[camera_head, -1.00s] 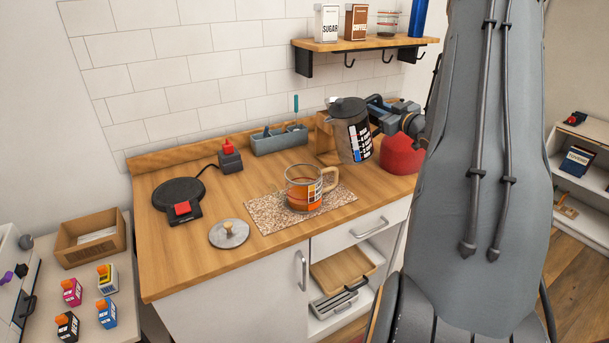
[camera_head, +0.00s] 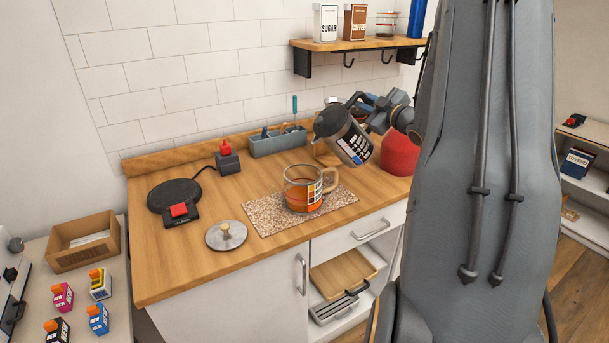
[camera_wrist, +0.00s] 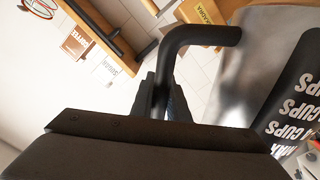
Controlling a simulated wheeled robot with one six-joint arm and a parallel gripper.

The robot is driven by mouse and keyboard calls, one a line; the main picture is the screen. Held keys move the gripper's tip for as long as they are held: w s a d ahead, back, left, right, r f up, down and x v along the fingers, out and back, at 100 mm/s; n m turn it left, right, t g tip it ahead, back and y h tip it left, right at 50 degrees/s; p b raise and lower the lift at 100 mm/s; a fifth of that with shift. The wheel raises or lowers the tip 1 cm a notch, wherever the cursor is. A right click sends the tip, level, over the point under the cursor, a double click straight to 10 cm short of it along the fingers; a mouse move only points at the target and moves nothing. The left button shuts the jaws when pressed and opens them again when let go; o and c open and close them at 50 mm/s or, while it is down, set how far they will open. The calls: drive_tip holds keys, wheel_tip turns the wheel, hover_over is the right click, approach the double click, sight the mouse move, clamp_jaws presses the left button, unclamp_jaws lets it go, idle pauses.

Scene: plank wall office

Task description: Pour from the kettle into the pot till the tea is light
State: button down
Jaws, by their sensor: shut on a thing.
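The kettle (camera_head: 346,138) is a grey metal vessel with a dark lid and a printed scale of cups. My gripper (camera_head: 378,108) is shut on its black handle, which also shows between the fingers in the wrist view (camera_wrist: 163,92). The kettle is held in the air, tilted with its spout down to the left, above and behind the pot's right side. The pot (camera_head: 303,188) is a clear glass vessel with a tan handle, upright on a speckled mat (camera_head: 264,216). Orange-amber tea fills much of it. I see no clear stream between spout and pot.
A round lid (camera_head: 226,236) lies left of the mat. A black hot plate (camera_head: 175,195) with a red switch is at the left. A grey-blue caddy (camera_head: 277,141) and a red rounded object (camera_head: 399,154) stand behind. A shelf (camera_head: 352,44) hangs above.

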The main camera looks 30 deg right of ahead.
sight(353, 96)
drive_tip(key=shift+a+r+n+b, duration=0.1)
drive_tip(key=shift+a+n+b, duration=0.3)
idle(0.9)
drive_tip(key=shift+a+r+n+b, duration=0.3)
drive_tip(key=shift+a+r+n, duration=0.05)
drive_tip(key=shift+a+n, duration=0.2)
drive_tip(key=shift+a+r+n+b, duration=0.3)
drive_tip(key=shift+a+n, duration=0.2)
drive_tip(key=shift+n, duration=0.05)
idle(4.4)
